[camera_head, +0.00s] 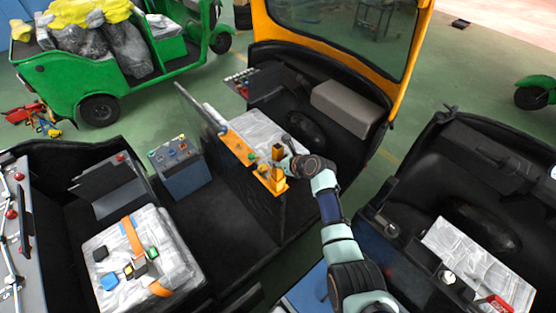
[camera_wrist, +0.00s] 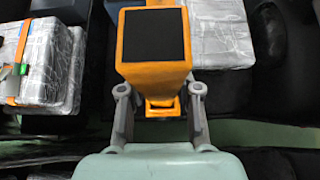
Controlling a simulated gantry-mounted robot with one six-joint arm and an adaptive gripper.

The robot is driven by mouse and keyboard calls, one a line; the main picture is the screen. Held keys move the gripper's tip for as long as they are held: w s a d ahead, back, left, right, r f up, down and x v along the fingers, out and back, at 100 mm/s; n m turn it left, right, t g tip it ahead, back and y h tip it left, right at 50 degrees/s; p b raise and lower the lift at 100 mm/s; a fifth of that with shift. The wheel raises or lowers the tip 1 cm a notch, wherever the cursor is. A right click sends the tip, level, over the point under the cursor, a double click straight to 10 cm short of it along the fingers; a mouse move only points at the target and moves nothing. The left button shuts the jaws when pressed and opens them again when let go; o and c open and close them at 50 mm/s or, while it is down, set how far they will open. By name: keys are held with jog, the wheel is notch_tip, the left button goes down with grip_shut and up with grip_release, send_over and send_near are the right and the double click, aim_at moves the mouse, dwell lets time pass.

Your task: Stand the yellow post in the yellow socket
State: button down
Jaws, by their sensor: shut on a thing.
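My gripper (camera_head: 285,161) is shut on the yellow post (camera_head: 277,153), which shows orange-yellow with a dark top face. In the wrist view the post (camera_wrist: 153,45) stands between the two grey fingers of my gripper (camera_wrist: 157,95), its dark top facing the camera. The post is over the right end of an orange board (camera_head: 237,146) in the head view. More yellow shows directly below the post (camera_wrist: 162,104) in the wrist view. I cannot tell the yellow socket apart from the board there, nor whether the post's foot is inside it.
The orange board carries small fittings, including a green one (camera_head: 252,157). A silver-wrapped seat (camera_head: 178,256) at lower left holds several small blocks and an orange strap. A dark blue battery-like box (camera_head: 180,168) stands behind it. An orange-framed windscreen (camera_head: 340,30) rises at the back.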

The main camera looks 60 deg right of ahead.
jog(key=shift+f, duration=0.1)
dwell(0.3)
jog(key=shift+f+b, duration=0.3)
jog(key=shift+f, duration=0.1)
jog(key=c, duration=0.7)
grip_release()
jog(key=shift+f, duration=0.1)
jog(key=v, duration=1.2)
